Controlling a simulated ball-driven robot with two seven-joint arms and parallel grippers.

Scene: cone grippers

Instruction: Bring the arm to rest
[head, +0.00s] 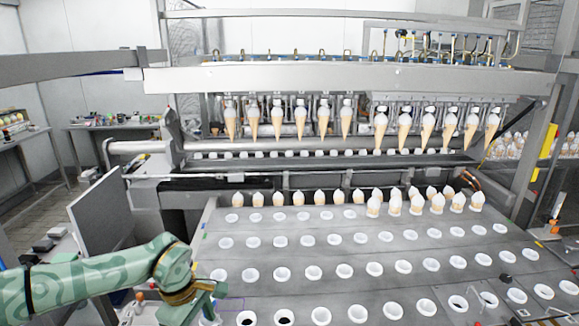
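My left arm, green with a leaf-like pattern, comes in from the left in the head view. Its gripper (192,305) is at the bottom left, over the near left corner of the grey plate conveyor (330,256). The fingertips point down and are partly hidden by the wrist, so I cannot tell whether they are open. No cone is visible in it. My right arm cannot be made out.
White ring holders (313,272) stand in rows on the conveyor; the near rows look empty. Wrapped cones (396,203) stand in the far rows. A machine frame (340,79) with hanging cones (323,119) spans the back. A grey side panel (104,222) stands left.

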